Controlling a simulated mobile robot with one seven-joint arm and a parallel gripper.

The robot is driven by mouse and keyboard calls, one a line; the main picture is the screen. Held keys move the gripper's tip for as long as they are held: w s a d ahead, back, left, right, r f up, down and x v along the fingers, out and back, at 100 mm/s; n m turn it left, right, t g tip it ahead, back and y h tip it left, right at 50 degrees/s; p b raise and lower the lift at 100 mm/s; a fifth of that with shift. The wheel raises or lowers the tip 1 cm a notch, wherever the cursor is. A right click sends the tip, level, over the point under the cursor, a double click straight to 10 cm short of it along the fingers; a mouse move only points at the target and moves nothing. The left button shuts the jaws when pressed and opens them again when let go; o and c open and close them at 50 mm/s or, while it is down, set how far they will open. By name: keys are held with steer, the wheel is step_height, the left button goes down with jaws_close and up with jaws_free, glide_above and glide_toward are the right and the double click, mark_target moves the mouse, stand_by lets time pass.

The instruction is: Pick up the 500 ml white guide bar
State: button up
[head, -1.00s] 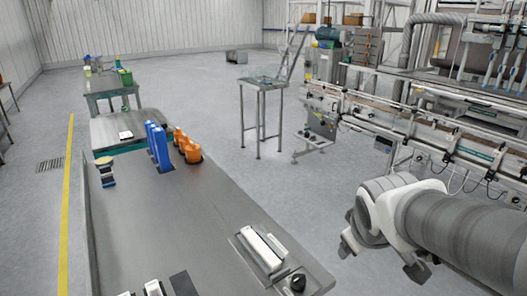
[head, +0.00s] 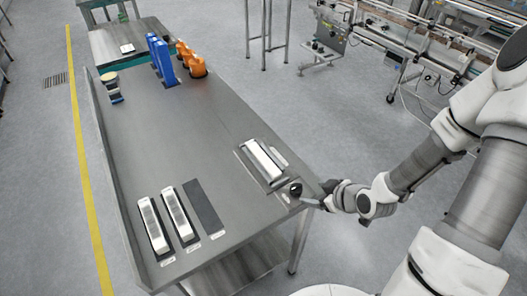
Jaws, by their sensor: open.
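Several white bars lie on the grey steel table (head: 190,130). One white bar (head: 262,160) lies on a dark plate near the table's right edge. Two more white bars, one on the left (head: 152,226) and one beside it (head: 177,214), lie on dark pads at the near left. Their small labels are too small to read, so I cannot tell which bar is the 500 ml one. My gripper (head: 312,202) is open and empty at the table's right edge, close to a black knob-like object (head: 295,189). It is apart from all the bars.
An empty dark pad (head: 204,206) lies right of the two near bars. Blue pieces (head: 160,60) and orange pieces (head: 191,60) stand at the table's far end, with a small stacked item (head: 112,88) at far left. The table's middle is clear. A conveyor machine (head: 410,45) stands behind.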

mark_target(266, 161)
steer(key=a+m+t+y, duration=0.1)
steer(key=a, duration=0.1)
steer(key=w+a+t+y+b, duration=0.1)
steer(key=a, duration=0.1)
steer(key=w+a+r+m+t+y+b, duration=0.1)
steer(key=a, duration=0.1)
steer(key=shift+r+m+t, duration=0.1)
steer(key=shift+m+t, duration=0.2)
steer(key=shift+t, duration=0.1)
steer(key=b+x, duration=0.4)
steer(key=b, duration=0.5)
steer(key=shift+w, duration=0.1)
steer(key=x, duration=0.4)
steer(key=shift+w+a, duration=0.2)
steer(key=shift+w, duration=0.1)
steer(key=shift+d+b+x, duration=0.1)
steer(key=shift+b+x, duration=0.05)
steer(key=shift+x, duration=1.25)
steer(key=shift+d+b+x, duration=0.15)
steer(key=shift+x, duration=1.25)
steer(key=shift+w+r, duration=0.15)
steer(key=shift+w, duration=0.05)
jaws_close()
